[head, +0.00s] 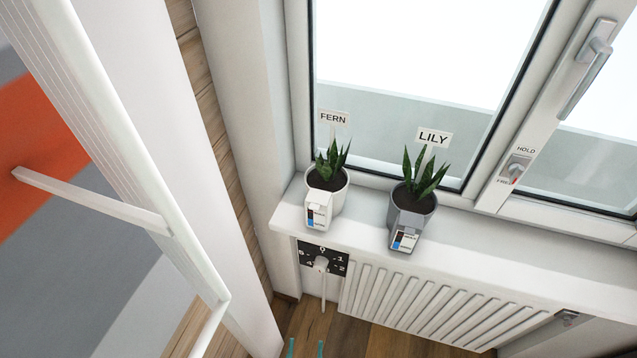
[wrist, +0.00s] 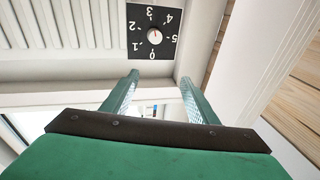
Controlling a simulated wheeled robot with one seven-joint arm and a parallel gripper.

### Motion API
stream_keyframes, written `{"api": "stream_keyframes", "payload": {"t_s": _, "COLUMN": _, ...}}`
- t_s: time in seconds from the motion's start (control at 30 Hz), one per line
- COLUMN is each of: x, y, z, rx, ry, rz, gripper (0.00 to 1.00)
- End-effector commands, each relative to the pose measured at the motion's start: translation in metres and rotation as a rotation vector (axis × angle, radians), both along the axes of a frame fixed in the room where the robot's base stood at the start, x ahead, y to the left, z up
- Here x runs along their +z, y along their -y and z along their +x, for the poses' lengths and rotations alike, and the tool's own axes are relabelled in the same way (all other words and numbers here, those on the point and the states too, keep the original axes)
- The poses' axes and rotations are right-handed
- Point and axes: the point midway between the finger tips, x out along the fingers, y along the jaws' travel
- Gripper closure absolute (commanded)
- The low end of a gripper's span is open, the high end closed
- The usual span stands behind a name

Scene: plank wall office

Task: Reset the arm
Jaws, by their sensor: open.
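My gripper (wrist: 159,77) shows in the wrist view with its two green fingers spread apart and nothing between them. Only its teal fingertips (head: 305,348) show at the bottom edge of the head view, below the windowsill. Beyond the fingers in the wrist view is a black dial plate (wrist: 140,44) with white numbers and a round white knob (wrist: 154,33). The fingers appear apart from the knob. The same dial plate (head: 307,257) is under the sill in the head view. I cannot tell the knob's setting. The rest of my arm is hidden.
A white pot (head: 340,198) by the FERN label (head: 333,118) and a grey pot (head: 425,207) by the LILY label (head: 433,137) stand on the windowsill (head: 510,265). A ribbed radiator (head: 430,308) is below. A white-framed panel (head: 130,130) stands at left.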

Motion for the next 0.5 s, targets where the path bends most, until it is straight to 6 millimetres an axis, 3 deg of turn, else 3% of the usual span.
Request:
{"api": "stream_keyframes", "payload": {"t_s": 0.2, "x": 0.050, "y": 0.008, "z": -0.050, "rx": 0.039, "ry": -0.097, "rz": 0.009, "gripper": 0.46}}
{"api": "stream_keyframes", "payload": {"t_s": 0.5, "x": 0.133, "y": 0.024, "z": -0.102, "rx": 0.072, "ry": -0.243, "rz": -0.008, "gripper": 0.46}}
